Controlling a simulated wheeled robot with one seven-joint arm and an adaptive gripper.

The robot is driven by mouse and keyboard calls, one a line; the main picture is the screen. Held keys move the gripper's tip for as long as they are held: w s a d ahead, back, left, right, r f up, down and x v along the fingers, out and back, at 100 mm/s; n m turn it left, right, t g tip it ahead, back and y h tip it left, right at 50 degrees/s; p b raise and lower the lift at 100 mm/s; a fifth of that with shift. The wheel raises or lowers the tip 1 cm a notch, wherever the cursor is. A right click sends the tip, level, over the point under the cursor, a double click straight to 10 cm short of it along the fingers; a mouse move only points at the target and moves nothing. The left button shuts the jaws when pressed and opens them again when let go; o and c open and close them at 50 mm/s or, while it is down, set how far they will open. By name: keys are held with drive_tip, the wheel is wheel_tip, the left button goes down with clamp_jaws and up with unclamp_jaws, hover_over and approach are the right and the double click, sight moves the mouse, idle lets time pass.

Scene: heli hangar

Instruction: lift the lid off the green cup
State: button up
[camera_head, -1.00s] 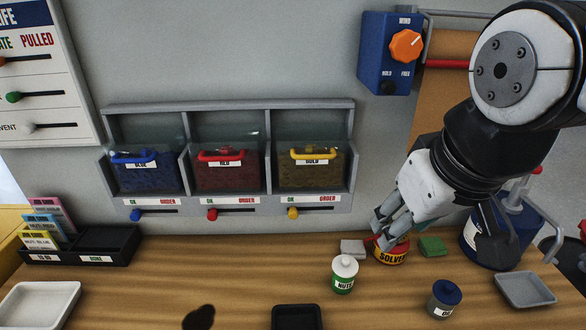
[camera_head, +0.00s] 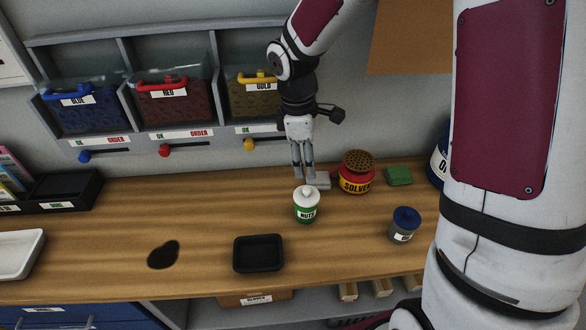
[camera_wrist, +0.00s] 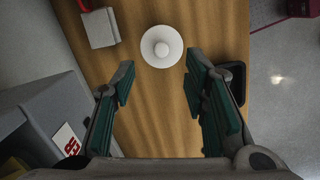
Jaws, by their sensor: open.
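The green cup (camera_head: 306,212), labelled NUTS, stands upright on the wooden bench. Its white lid (camera_head: 306,192) with a round knob is seated on top. In the wrist view the lid (camera_wrist: 160,46) shows from above as a white disc, beyond the fingertips and roughly centred between them. The wrist view does not show the cup's green side. My gripper (camera_head: 303,172) points down just behind the cup in the head view, apart from it. In the wrist view my gripper (camera_wrist: 160,82) is open with nothing between its fingers.
A grey block (camera_head: 318,181) lies close behind the cup. A black tray (camera_head: 259,253) lies in front. A dark spill (camera_head: 163,254) marks the bench.

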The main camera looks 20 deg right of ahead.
sight(307, 189)
drive_tip(key=shift+w+a+f+n, duration=0.1)
drive_tip(key=shift+w+f+n, duration=0.05)
drive_tip(key=shift+f, duration=0.45)
drive_tip(key=shift+w+f+n, duration=0.15)
drive_tip(key=shift+f, duration=0.45)
drive_tip(key=shift+s+d+f+p, duration=0.1)
drive_tip(key=shift+f+p, duration=0.05)
drive_tip(key=shift+f, duration=1)
drive_tip(key=shift+s+d+f+p, duration=0.1)
drive_tip(key=shift+s+f+p, duration=0.1)
drive_tip(key=shift+f, duration=0.9)
drive_tip(key=shift+s+d+f+p, duration=0.1)
drive_tip(key=shift+f+p, duration=0.05)
drive_tip(key=shift+f, duration=1)
drive_tip(key=c, duration=0.9)
